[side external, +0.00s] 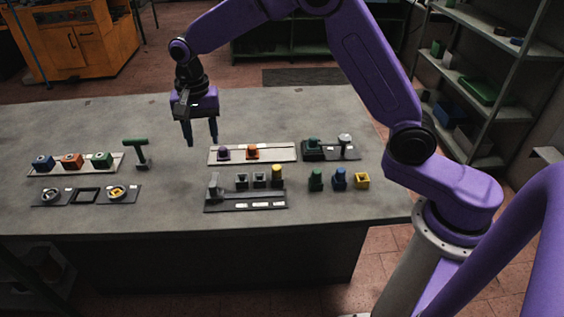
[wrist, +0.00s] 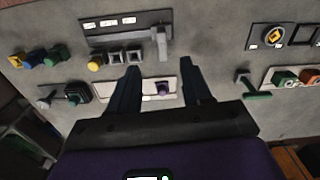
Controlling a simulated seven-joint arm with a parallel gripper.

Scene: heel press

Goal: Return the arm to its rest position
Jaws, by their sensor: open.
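My purple arm reaches over the grey table (side external: 300,104). In the wrist view the gripper (wrist: 161,70) is also open, and the purple block (wrist: 163,88) shows in the gap between the fingers. The orange block is not visible there; the left finger covers part of the strip.
A green T-handled tool (side external: 136,141) stands left of my gripper, beside a strip with blue, red and green blocks (side external: 71,161). A dark fixture (side external: 262,201) has a grey upright lever and sockets. Green, blue and yellow pieces (side external: 339,179) stand right. The table's far side is clear.

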